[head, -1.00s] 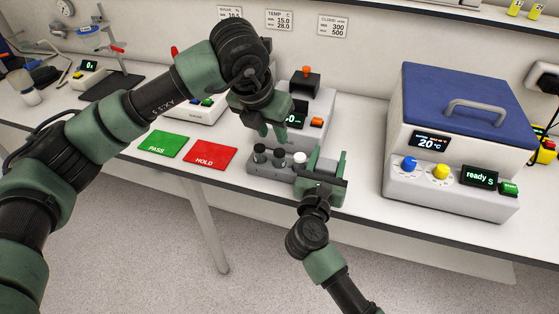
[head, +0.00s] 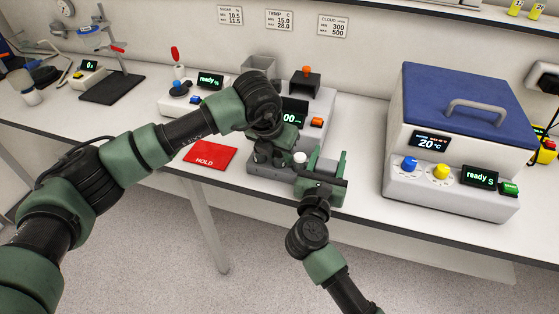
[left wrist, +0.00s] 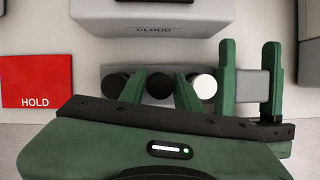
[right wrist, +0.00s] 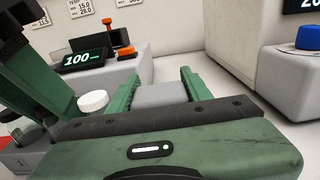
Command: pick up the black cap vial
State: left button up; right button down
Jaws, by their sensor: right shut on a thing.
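A grey rack (head: 280,173) holds several vials in a row near the table's front edge. In the left wrist view, one black cap vial (left wrist: 158,86) stands between the fingers of my left gripper (left wrist: 160,84), which is open with small gaps at the cap. Another black cap vial (left wrist: 114,84) is just left of the left finger, partly hidden. A white cap vial (left wrist: 205,86) is right of the right finger. My right gripper (right wrist: 160,78) is shut on the rack's right end (right wrist: 160,95). In the head view, my left arm hides the black caps.
The CLOUD instrument (left wrist: 155,18) stands close behind the rack. A red HOLD card (head: 210,156) lies to its left. A large blue-lidded machine (head: 465,105) stands to the right, with some free table between it and the rack.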

pick_arm(q)
grip_shut()
notch_tip(320, 180, up, 10)
jog(key=shift+r, duration=0.1)
dwell(0.4)
pick_arm(e)
jog(key=c, duration=0.6)
grip_release()
